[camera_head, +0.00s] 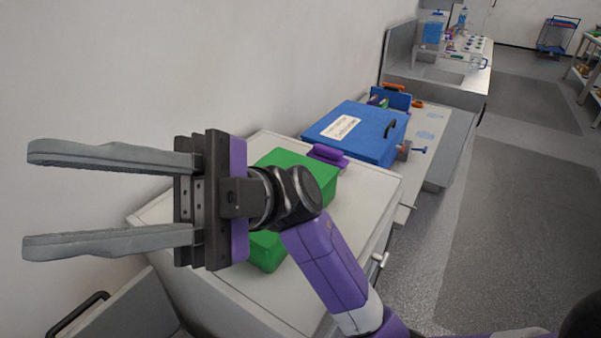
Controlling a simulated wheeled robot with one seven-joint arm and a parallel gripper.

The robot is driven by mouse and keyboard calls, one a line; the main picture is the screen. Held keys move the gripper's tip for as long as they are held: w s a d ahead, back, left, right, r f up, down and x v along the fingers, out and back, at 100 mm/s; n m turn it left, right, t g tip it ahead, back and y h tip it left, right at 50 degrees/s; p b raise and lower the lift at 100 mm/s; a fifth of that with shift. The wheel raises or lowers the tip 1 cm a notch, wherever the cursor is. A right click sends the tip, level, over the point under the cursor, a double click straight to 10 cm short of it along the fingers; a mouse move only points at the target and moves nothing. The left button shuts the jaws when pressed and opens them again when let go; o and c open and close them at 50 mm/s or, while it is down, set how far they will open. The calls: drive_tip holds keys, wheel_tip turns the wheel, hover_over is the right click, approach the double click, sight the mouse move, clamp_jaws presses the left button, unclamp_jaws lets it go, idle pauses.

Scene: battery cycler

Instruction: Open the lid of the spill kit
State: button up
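A blue box (362,131) with a white label (341,127) and a black handle (390,128) on its top stands on the bench beyond my arm. Its top is closed. The label is too small to read, so I cannot tell for sure that this is the spill kit. My gripper (30,199) is open and empty at the left, pointing left towards the wall, well apart from the blue box. A green box (287,165) stands on the near cabinet, partly hidden behind my gripper and wrist.
The near cabinet top (363,191) has free room right of the green box. A purple object (327,154) lies between the two boxes. Orange and blue items stand behind the blue box. A sink (440,75) is farther back. Grey floor (500,200) is open at the right.

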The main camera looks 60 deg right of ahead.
drive_tip(key=w+d+f+m+t+h, duration=0.2)
drive_tip(key=w+d+f+m+h, duration=0.15)
drive_tip(key=d+f+h, duration=0.35)
drive_tip(key=w+d+f+m+t+h, duration=0.1)
drive_tip(key=w+d+f+m+h, duration=0.3)
drive_tip(key=h, duration=0.4)
drive_tip(key=s+d+f+m+h, duration=0.1)
drive_tip(key=d+f+m+h, duration=0.3)
drive_tip(key=d, duration=0.7)
drive_tip(key=s+d+m+h, duration=0.1)
drive_tip(key=d+m+h, duration=0.1)
drive_tip(key=d+h, duration=0.65)
drive_tip(key=shift+y, duration=0.95)
drive_tip(key=shift+w+d+f+p, duration=0.25)
drive_tip(key=shift+w+f+p, duration=0.15)
drive_tip(key=shift+f, duration=0.75)
drive_tip(key=shift+w+d+f+p, duration=0.25)
drive_tip(key=shift+f+p, duration=0.1)
drive_tip(key=shift+f, duration=0.85)
drive_tip(key=shift+w+d+f+p, duration=0.25)
drive_tip(key=shift+w+f+p, duration=0.15)
drive_tip(key=shift+f, duration=0.75)
clamp_jaws()
